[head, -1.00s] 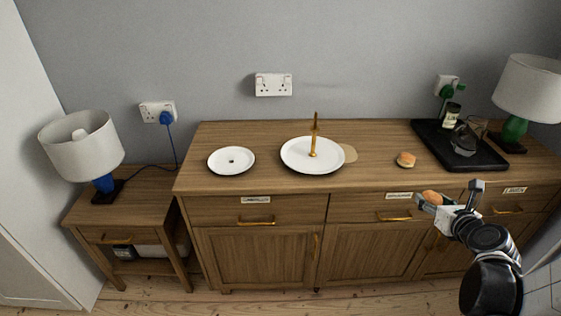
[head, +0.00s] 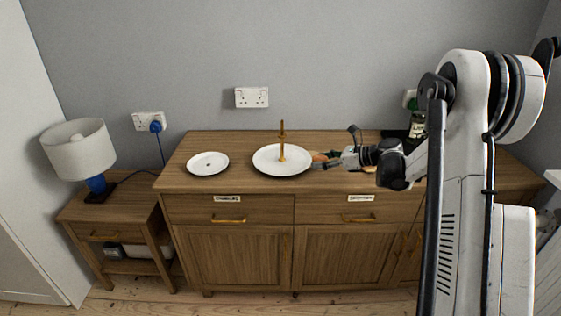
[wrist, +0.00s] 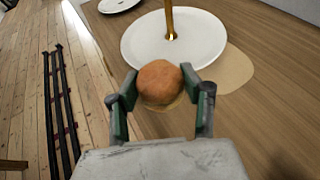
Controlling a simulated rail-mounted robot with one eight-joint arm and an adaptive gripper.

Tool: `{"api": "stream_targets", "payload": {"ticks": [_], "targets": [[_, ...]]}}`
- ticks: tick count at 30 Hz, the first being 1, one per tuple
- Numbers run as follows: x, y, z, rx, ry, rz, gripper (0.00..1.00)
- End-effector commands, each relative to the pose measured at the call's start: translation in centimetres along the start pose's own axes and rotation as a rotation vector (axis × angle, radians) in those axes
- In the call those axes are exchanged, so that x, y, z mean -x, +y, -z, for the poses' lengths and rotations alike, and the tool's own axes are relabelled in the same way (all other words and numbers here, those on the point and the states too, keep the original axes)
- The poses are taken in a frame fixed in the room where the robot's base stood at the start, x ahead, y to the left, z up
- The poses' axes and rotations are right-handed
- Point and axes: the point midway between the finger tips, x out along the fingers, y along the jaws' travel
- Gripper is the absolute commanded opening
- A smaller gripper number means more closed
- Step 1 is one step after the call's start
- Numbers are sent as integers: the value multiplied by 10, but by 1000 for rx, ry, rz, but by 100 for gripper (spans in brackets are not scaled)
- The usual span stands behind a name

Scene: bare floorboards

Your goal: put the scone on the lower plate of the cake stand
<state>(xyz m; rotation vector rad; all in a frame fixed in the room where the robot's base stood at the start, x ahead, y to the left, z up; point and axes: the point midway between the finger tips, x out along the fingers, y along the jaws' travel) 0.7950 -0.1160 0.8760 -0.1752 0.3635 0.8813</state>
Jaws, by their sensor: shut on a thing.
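The scone (wrist: 159,84), round and golden brown, is between the fingers of my gripper (wrist: 160,88), which is shut on it. In the head view the scone (head: 317,157) shows small, beside the right rim of the cake stand's lower plate, with my gripper (head: 326,160) to its right. The lower plate (head: 268,165) is white and round, with an upright gold post (head: 282,142) in its middle. In the wrist view the plate (wrist: 150,48) lies just ahead of the scone and looks empty. Their exact height gap cannot be told.
A smaller white plate (head: 208,163) with a centre hole lies left on the wooden sideboard (head: 238,182). A flat pale board (wrist: 232,72) lies partly under the lower plate. A jar (head: 417,127) stands at the back right. My arm hides much of the right side.

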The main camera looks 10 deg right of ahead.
Motion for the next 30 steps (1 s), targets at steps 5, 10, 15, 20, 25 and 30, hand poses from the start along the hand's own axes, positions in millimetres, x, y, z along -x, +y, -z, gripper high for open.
{"api": "stream_targets", "payload": {"ticks": [5, 10, 15, 20, 25, 30], "targets": [[23, -24, -6, 39, 0, -98, 14], [25, -29, -11, 54, 0, -133, 14], [-5, -23, -23, 55, 1, -137, 15], [-39, -18, -36, 55, 1, -136, 15], [-75, -12, -51, 55, 2, -136, 14], [-106, -8, -64, 54, 2, -134, 14]]}}
